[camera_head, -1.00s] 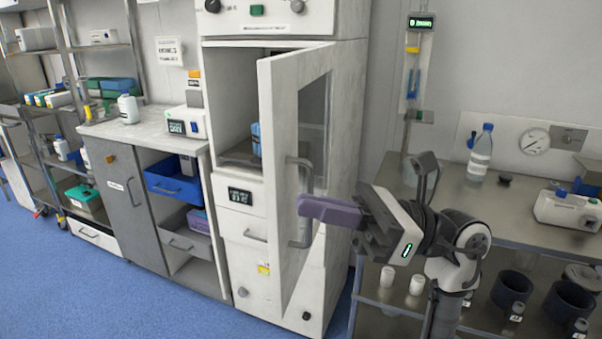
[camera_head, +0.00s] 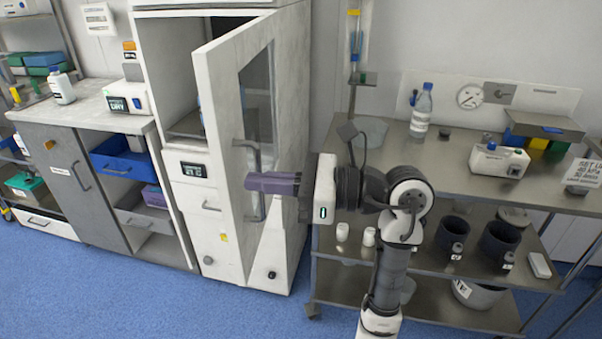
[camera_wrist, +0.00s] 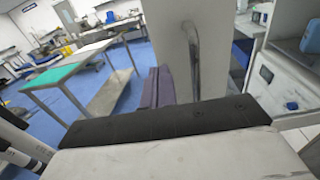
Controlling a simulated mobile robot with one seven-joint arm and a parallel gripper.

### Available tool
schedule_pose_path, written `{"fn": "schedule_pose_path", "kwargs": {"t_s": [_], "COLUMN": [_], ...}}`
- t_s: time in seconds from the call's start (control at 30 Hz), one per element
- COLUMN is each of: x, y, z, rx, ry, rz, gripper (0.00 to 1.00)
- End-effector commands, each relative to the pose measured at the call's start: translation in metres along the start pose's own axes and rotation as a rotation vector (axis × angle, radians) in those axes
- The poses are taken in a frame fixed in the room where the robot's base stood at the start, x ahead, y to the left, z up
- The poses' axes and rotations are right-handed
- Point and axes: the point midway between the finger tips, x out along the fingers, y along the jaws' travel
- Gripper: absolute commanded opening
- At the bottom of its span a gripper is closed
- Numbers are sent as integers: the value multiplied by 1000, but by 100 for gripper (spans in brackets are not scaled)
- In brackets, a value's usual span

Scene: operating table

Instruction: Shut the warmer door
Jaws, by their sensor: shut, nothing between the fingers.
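The warmer (camera_head: 181,225) is a tall white cabinet. Its white door (camera_head: 222,130), with a tall window, stands well open, so the dark inside shows at its left. A grey vertical handle (camera_head: 262,207) is on the door's outer face; the handle also shows in the wrist view (camera_wrist: 193,50). My gripper (camera_head: 252,182) has purple fingers, shut and empty. They point left and overlap the handle in the head view; I cannot tell if they touch it. In the wrist view the fingers (camera_wrist: 157,87) lie just left of the handle and below it.
A steel table (camera_head: 450,170) with a bottle (camera_head: 421,110) and a white device (camera_head: 499,160) stands to the right, close to my arm. A counter (camera_head: 85,108) with a blue bin (camera_head: 122,165) below is left of the warmer. Blue floor in front is clear.

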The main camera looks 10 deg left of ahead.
Motion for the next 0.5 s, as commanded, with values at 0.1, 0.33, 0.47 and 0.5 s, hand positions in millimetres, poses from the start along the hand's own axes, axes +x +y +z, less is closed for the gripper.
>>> {"fn": "schedule_pose_path", "kwargs": {"t_s": [0.1, 0.33, 0.47, 0.5], "x": [16, 26, 26, 26], "y": [1, 0, 0, 0], "z": [2, 0, 0, 0], "rx": [0, -1, -1, -1], "ry": [0, 1, 1, 1], "rz": [3, 1, 0, 0], "gripper": [0, 0, 0, 0]}}
